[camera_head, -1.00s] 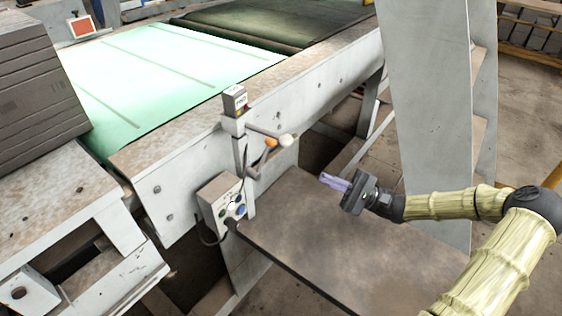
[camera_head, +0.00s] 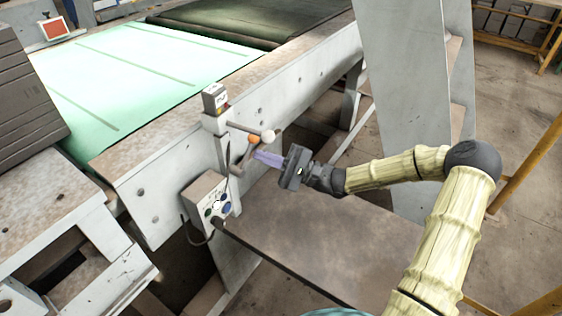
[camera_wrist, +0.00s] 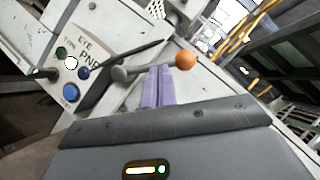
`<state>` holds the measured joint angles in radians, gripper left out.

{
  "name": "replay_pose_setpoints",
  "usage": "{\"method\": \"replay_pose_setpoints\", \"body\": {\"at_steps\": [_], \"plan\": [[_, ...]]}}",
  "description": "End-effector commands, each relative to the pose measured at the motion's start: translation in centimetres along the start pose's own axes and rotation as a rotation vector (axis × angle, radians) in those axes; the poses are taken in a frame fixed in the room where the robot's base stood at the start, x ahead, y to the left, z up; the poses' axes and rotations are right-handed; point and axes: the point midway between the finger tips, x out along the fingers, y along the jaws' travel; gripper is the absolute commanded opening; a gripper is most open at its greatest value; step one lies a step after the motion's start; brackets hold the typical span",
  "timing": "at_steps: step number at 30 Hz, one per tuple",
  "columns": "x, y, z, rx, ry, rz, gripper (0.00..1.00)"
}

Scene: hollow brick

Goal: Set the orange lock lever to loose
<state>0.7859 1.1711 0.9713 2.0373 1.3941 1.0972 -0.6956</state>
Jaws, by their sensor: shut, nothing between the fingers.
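The orange lock lever (camera_head: 254,139) has an orange ball at its tip and sits on the bracket at the side of the conveyor frame. In the wrist view its orange ball (camera_wrist: 185,60) ends a thin grey rod running left to a rounded grey pivot. My gripper (camera_head: 257,155) is shut and empty, its purple fingers pointing left just below the orange ball. In the wrist view the fingertips (camera_wrist: 159,72) overlap the rod between ball and pivot. I cannot tell whether they touch it. The lever's setting marks are not readable.
A control box (camera_head: 208,197) with coloured buttons hangs below left. A brown plate (camera_head: 300,235) extends below my gripper. A grey upright (camera_head: 400,90) stands behind my arm.

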Motion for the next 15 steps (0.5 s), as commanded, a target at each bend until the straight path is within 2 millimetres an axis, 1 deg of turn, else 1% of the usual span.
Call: {"method": "replay_pose_setpoints", "body": {"at_steps": [3,15], "plan": [[0.62,0.02,-0.01,0.0,0.0,0.001,0.0],[0.65,-0.03,0.01,-0.003,0.0,0.002,0.0]]}}
